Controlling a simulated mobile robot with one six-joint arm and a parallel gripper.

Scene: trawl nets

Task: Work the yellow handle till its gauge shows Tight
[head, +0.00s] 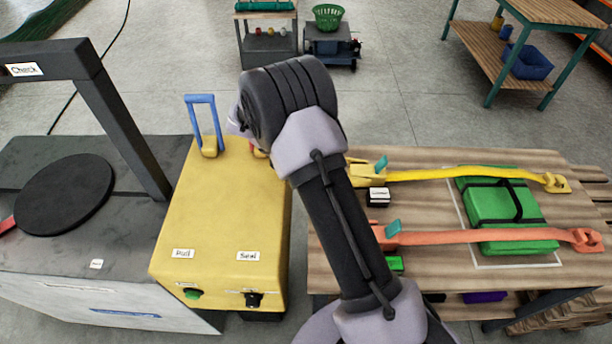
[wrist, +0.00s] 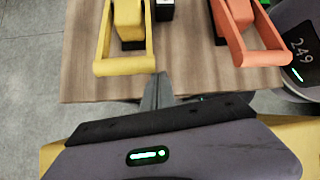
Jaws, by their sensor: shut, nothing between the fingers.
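The yellow handle (wrist: 125,66) is a loop-shaped ratchet lever. In the wrist view it lies at upper left over the table's near edge. Its yellow strap (head: 460,173) runs across a green bundle (head: 500,203) in the head view. A small black and white block (head: 378,196), perhaps its gauge, sits beside the ratchet; its reading is too small to tell. It also shows at the top of the wrist view (wrist: 163,10). My gripper (wrist: 157,90) is shut and empty, its tip just below and right of the yellow handle. My arm hides it in the head view.
An orange handle (wrist: 247,42) with an orange strap (head: 480,237) lies beside the yellow one. A yellow machine (head: 225,215) with a blue handle (head: 203,120) stands left of the wooden table (head: 340,240). A dark frame (head: 125,120) stands farther left.

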